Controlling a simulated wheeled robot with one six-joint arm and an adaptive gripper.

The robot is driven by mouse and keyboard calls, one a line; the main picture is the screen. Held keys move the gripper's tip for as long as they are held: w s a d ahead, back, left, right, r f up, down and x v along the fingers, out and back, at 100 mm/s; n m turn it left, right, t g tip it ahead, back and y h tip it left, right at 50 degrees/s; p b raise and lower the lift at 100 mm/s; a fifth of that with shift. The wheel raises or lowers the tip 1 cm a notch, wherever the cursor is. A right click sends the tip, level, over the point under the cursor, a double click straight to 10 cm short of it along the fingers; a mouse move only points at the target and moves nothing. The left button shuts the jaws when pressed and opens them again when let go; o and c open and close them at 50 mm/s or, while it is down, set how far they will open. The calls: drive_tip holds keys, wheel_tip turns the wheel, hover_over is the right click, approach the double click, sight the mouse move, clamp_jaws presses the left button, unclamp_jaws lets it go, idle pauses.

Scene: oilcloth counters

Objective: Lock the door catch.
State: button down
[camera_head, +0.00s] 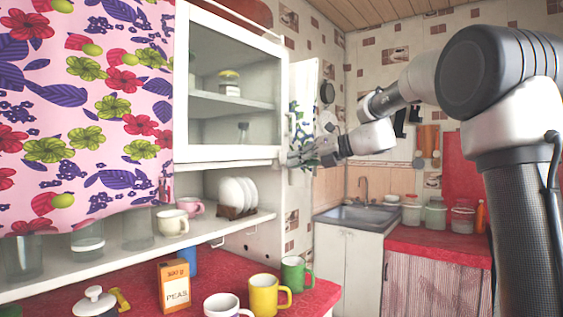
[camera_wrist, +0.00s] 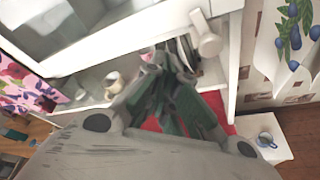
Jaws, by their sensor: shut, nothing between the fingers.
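The white cabinet door (camera_head: 232,151) has a glass pane and looks shut. Its right edge is beside my gripper (camera_head: 290,159). A white catch (camera_wrist: 207,43) with a rounded end and a short lever shows in the wrist view, near the door's lower corner. My gripper (camera_wrist: 176,52) is shut and empty there, its fingertips just left of the catch. I cannot tell whether they touch it.
A flowered curtain (camera_head: 85,100) hangs over the cabinet's left part. A yellow mug (camera_head: 264,297), a green mug (camera_head: 292,274) and a peas box (camera_head: 174,286) stand on the red counter. A sink (camera_head: 358,215) is at right.

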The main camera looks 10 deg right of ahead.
drive_tip(key=shift+f+v, duration=0.15)
drive_tip(key=shift+v, duration=0.65)
drive_tip(key=shift+f+v, duration=0.1)
drive_tip(key=shift+v, duration=0.75)
drive_tip(key=shift+w+d, duration=0.1)
drive_tip(key=shift+d, duration=0.05)
